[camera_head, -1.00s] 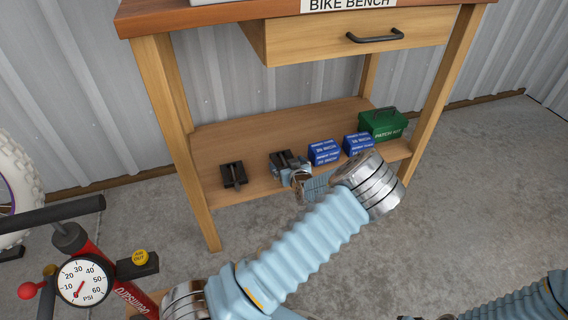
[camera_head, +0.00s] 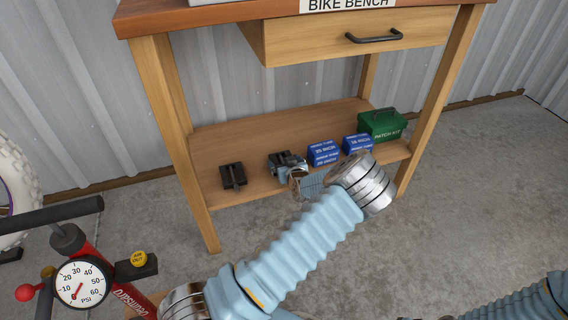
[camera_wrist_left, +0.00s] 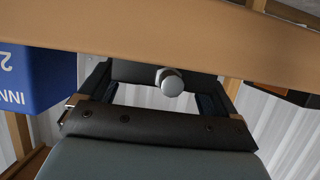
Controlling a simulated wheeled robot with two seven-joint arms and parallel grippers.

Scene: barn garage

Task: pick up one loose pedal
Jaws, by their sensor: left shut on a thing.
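One black pedal (camera_head: 232,176) lies on the bench's lower shelf at the left, free of my grippers. A second dark pedal (camera_head: 278,158) is at my left gripper (camera_head: 291,167), which is shut on it at the shelf's front. In the left wrist view this pedal (camera_wrist_left: 150,122) fills the middle, with its round silver spindle end (camera_wrist_left: 172,82) facing the camera. My gripper hides part of it, and I cannot tell whether it clears the shelf. Part of the other pedal shows at the right edge of that view. My right gripper is out of view.
Blue tube boxes (camera_head: 323,152) stand just right of the held pedal, with a green patch kit (camera_head: 383,125) beyond. The wooden shelf (camera_head: 215,146) sits between bench legs, under a drawer (camera_head: 350,42). A red pump with a gauge (camera_head: 80,284) stands at lower left.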

